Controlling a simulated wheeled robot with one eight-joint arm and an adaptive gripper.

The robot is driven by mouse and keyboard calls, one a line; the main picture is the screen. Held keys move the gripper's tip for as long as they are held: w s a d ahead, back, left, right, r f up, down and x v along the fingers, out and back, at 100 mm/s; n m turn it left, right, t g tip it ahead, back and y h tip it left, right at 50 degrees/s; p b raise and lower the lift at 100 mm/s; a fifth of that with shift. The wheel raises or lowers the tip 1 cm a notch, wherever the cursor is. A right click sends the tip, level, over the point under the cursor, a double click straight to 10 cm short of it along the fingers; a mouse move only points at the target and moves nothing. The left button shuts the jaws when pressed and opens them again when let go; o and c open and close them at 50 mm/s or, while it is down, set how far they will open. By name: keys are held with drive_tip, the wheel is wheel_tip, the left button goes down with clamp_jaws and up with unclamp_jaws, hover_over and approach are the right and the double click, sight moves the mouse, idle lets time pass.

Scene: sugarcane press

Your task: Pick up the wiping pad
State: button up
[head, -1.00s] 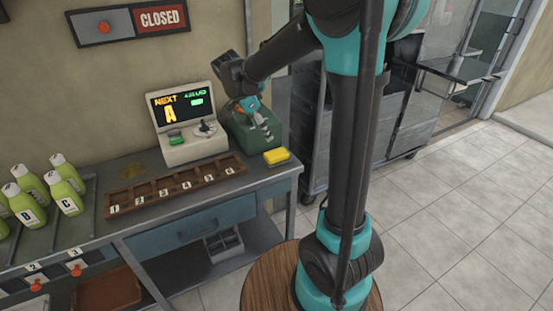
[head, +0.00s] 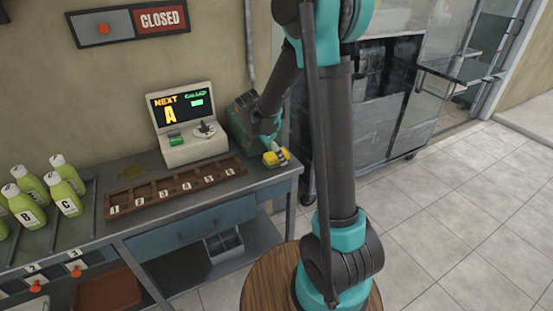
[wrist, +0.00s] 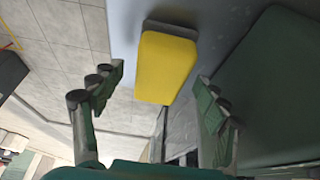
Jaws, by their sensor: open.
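The wiping pad is a small yellow block with a grey layer. It lies at the right end of the counter in the head view (head: 282,156), partly covered by my gripper (head: 272,152). In the wrist view the yellow pad (wrist: 166,68) lies ahead, between the lines of the two fingers and slightly beyond their tips. My gripper (wrist: 158,82) is open and empty, with one finger on each side. I cannot tell whether a finger touches the pad.
A green box (head: 238,125) stands close to the pad, also large at right in the wrist view (wrist: 275,90). A wooden numbered rack (head: 175,188) and a screen console (head: 188,140) stand to the left. Green bottles (head: 65,175) stand far left. The counter edge is close to the pad.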

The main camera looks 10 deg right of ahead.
drive_tip(key=shift+d+f, duration=0.1)
drive_tip(key=shift+f, duration=0.3)
idle(0.5)
drive_tip(key=c, duration=1.3)
drive_tip(key=shift+o, duration=0.2)
drive_tip(key=shift+r, duration=0.1)
wheel_tip(320, 180, up, 20)
drive_tip(key=shift+r, duration=0.2)
